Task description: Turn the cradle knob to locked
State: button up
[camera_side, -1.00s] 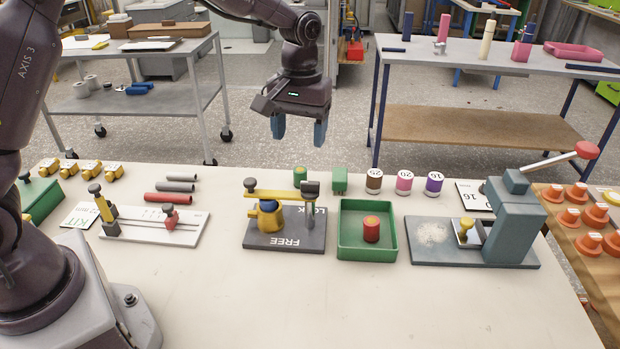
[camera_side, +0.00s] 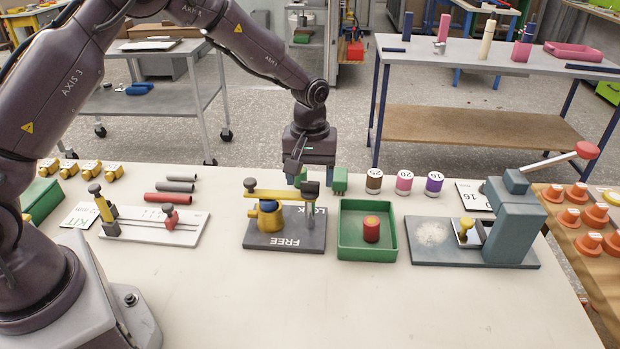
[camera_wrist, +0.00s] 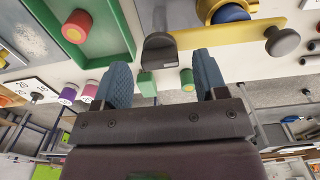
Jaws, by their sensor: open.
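The cradle is a dark grey plate (camera_side: 262,240) marked FREE and LOCK. A yellow bar (camera_side: 272,195) crosses above a yellow and blue piece (camera_side: 269,216) on it. My gripper (camera_side: 308,174) is open and empty, just behind and above the block. Its fingers (camera_wrist: 162,68) look apart from it.
A green block (camera_side: 340,180) and several spools (camera_side: 404,182) stand behind. A slider board (camera_side: 150,232) lies left, a press (camera_side: 515,220) right. The table front is clear.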

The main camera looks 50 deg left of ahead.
jog(key=shift+f, duration=0.6)
jog(key=c, duration=0.9)
